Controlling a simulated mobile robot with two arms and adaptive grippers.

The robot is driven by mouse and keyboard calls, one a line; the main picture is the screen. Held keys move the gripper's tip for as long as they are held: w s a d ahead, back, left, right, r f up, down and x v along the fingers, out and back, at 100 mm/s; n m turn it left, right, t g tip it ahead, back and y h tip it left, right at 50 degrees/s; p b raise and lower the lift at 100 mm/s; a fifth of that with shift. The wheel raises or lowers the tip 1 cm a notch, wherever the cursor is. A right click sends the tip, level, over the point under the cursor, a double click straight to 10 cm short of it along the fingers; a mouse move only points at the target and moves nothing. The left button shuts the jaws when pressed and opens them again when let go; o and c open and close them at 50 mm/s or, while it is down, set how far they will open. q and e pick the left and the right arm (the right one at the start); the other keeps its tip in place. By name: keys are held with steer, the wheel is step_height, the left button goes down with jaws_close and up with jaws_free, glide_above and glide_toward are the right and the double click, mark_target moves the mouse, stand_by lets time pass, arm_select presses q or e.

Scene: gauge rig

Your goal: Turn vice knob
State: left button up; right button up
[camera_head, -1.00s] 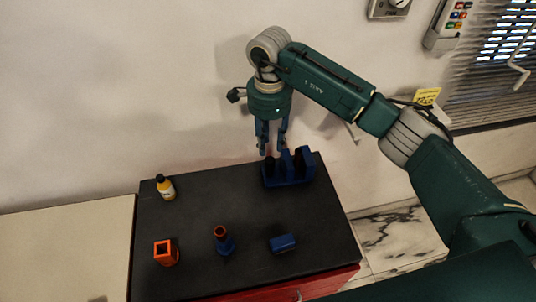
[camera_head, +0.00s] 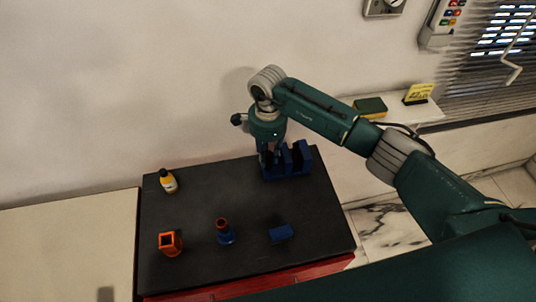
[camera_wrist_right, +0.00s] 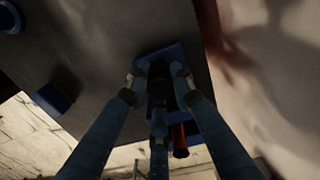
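The blue vice (camera_head: 300,160) stands at the back right of the black table top. My right gripper (camera_head: 270,158) points down at the left end of the vice, its fingertips partly hidden against it. In the right wrist view the fingers (camera_wrist_right: 158,85) are spread apart over the vice (camera_wrist_right: 172,54), with a dark part of it between them. I cannot tell whether they touch it. A red cylindrical part (camera_wrist_right: 180,140) shows beside the fingers; I cannot tell if it is the knob. My left gripper is not in view.
On the black table (camera_head: 190,220) stand a yellow bottle (camera_head: 168,182), an orange square holder (camera_head: 170,243), a blue piece with an orange top (camera_head: 224,232) and a blue block (camera_head: 281,234). A wall is close behind. The table's middle is clear.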

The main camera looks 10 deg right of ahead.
jaws_close()
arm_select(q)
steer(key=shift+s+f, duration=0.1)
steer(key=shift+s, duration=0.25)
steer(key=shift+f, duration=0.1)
arm_select(e)
steer(key=shift+f+m+b, duration=0.1)
steer(key=shift+m+b, duration=1.1)
steer(key=shift+b, duration=0.05)
steer(key=m+b, duration=0.2)
steer(key=shift+m, duration=0.3)
steer(key=m+b, duration=0.2)
steer(key=m, duration=0.1)
steer(key=shift+b, duration=0.3)
arm_select(q)
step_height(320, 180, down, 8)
steer(key=b, duration=0.1)
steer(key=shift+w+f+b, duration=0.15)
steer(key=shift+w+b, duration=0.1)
steer(key=shift+b, duration=0.05)
arm_select(e)
steer(key=shift+w+r+m, duration=0.1)
steer(key=shift+r+m, duration=0.1)
steer(key=shift+m, duration=1.6)
